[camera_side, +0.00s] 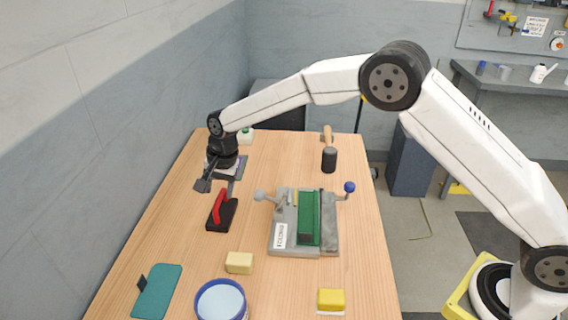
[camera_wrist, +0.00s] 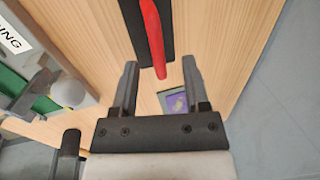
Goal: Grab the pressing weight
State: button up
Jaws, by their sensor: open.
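A black flat base with a raised red bar (camera_side: 220,207) stands on the table below and just in front of my gripper. It looks like the pressing weight, though its name does not show. In the wrist view the red bar (camera_wrist: 152,30) comes in from the top and its near end shows between my fingertips, apparently untouched. A dark cylinder with a wooden handle (camera_side: 329,159) stands farther back to the right. My gripper (camera_side: 217,187) is open and empty above the table's left side; its two fingers also show in the wrist view (camera_wrist: 159,75).
A grey press fixture (camera_side: 283,243) with a green bed and a blue-knobbed lever (camera_side: 349,187) stands to the right. A beige block (camera_side: 239,262), a yellow block (camera_side: 331,298), a blue-rimmed bowl (camera_side: 221,302) and a teal mat (camera_side: 157,290) lie in front. A purple-patterned piece (camera_wrist: 177,102) lies near my fingers.

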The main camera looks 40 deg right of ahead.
aim_at(219, 197)
jog(key=shift+w+a+f, duration=0.1)
jog(key=shift+w+f, duration=0.05)
jog(key=shift+f, duration=0.9)
jog(key=shift+w+f, duration=0.15)
jog(key=shift+f, duration=0.9)
grip_shut()
jog(key=shift+w+r, duration=0.1)
jog(key=shift+r, duration=0.05)
